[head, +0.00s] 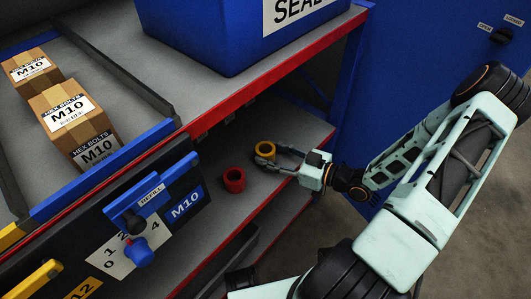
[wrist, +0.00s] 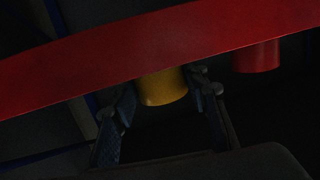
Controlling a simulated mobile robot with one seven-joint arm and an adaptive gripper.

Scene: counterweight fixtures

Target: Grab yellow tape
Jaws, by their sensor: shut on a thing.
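The yellow tape (head: 265,149) is a small roll on the grey lower shelf in the head view. My gripper (head: 266,157) reaches in from the right and is shut on it. In the wrist view the yellow tape (wrist: 162,87) sits between the two fingers of my gripper (wrist: 161,100). The red shelf edge hides part of the tape there. I cannot tell whether the tape touches the shelf.
A red roll (head: 233,180) stands left of the tape; it also shows in the wrist view (wrist: 257,57). The red shelf edge (head: 275,87) runs above. A blue bin (head: 205,45) and M10 boxes (head: 72,115) are on the upper shelf. A blue-handled dial (head: 140,252) is at the front.

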